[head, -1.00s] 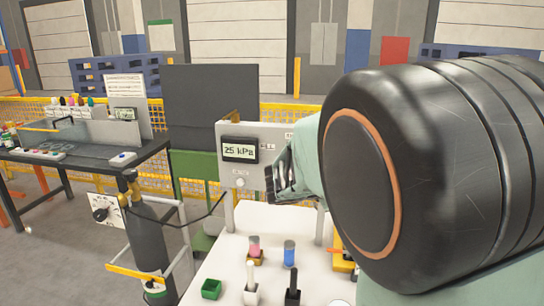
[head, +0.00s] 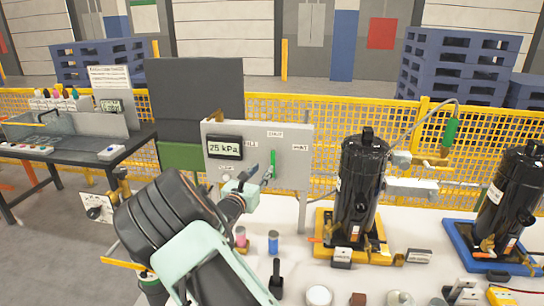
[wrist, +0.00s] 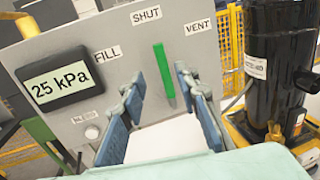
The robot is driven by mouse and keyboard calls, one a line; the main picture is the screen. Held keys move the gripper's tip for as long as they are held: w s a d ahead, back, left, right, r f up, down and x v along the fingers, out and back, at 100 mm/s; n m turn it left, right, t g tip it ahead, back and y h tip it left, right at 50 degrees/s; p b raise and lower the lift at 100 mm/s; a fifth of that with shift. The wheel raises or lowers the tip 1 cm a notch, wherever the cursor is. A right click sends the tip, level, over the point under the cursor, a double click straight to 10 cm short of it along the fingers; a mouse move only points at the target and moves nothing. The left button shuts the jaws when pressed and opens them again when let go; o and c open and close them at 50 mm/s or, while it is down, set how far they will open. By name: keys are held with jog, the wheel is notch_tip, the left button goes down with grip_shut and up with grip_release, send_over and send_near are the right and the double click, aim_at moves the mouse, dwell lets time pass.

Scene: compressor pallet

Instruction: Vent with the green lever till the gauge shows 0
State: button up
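The gauge (head: 223,147) on the grey panel reads 25 kPa, also in the wrist view (wrist: 57,78). The green lever (wrist: 164,75) stands nearly upright on the panel, with its upper end below the SHUT label (wrist: 146,15). The FILL label (wrist: 107,52) is to its left and the VENT label (wrist: 198,27) to its right. The lever also shows in the head view (head: 273,163). My gripper (wrist: 157,90) is open, its blue fingers on either side of the lever in the picture. I cannot tell whether either finger touches it. In the head view my gripper (head: 252,184) is at the panel.
A black compressor (head: 360,190) on a yellow pallet stands right of the panel. Another compressor (head: 510,205) on a blue pallet is at the far right. Small items stand on the white table (head: 325,275) below. A dark bench (head: 75,155) is at the left.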

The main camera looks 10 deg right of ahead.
aim_at(272, 159)
jog(key=p+x, duration=0.2)
jog(key=x, duration=0.8)
jog(key=shift+w+d, duration=0.1)
jog(key=shift+d, duration=0.05)
jog(key=shift+c, duration=0.4)
grip_shut()
